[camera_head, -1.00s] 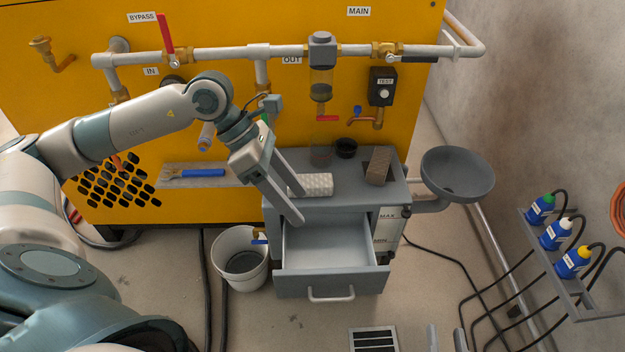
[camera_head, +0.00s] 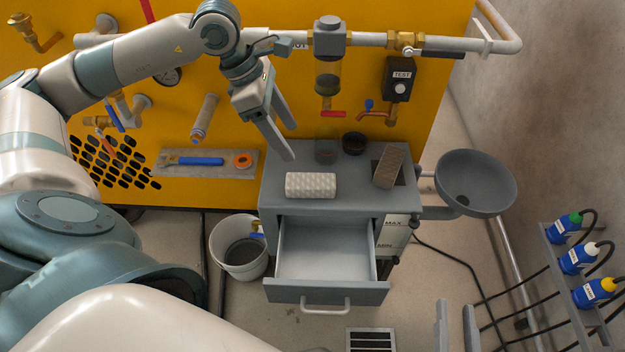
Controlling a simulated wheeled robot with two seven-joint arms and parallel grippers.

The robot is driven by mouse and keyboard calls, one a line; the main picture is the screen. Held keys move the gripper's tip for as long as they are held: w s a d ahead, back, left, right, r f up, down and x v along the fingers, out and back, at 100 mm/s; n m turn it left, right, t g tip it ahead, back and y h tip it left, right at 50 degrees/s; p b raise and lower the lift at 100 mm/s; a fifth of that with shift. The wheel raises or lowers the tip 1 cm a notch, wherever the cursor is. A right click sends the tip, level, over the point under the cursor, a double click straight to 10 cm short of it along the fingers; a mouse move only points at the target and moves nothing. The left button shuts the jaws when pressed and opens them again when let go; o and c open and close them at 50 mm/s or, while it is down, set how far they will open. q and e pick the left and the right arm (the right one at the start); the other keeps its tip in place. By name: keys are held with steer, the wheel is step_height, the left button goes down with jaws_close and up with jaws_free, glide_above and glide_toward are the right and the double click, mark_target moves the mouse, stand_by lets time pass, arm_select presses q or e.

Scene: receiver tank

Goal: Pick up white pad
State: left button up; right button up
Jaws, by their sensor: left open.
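The white pad (camera_head: 310,185) is a textured, roll-like block. It lies on the front left of the grey cabinet top (camera_head: 342,211), above the open drawer. My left gripper (camera_head: 288,155) is open and empty, with its fingers pointing down to the right. In the picture its tips are just above and left of the pad, apart from it. Two grey fingers of my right gripper (camera_head: 456,313) show at the bottom edge, spread apart with nothing between them. The rest of that gripper is out of frame.
The open drawer (camera_head: 325,293) looks empty. A grey bowl (camera_head: 476,183) is at the right, a white bucket (camera_head: 239,247) at the left. Yellow panel pipes (camera_head: 370,40) run behind.

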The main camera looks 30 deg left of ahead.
arm_select(q)
steer(key=shift+f, duration=0.1)
steer(key=b, duration=0.1)
glide_toward(317, 180)
steer(key=x, duration=0.4)
steer(key=shift+s+d+f, duration=0.25)
steer(key=shift+f, duration=0.1)
steer(key=shift+w+f, duration=0.1)
steer(key=shift+f, duration=0.05)
arm_select(e)
steer(key=r+t, duration=0.2)
steer(key=r, duration=0.1)
steer(key=a+r+t+y, duration=0.1)
steer(key=shift+s+r, duration=0.2)
steer(key=shift+r, duration=0.2)
arm_select(q)
steer(key=shift+d+f, duration=0.1)
steer(key=shift+f, duration=0.05)
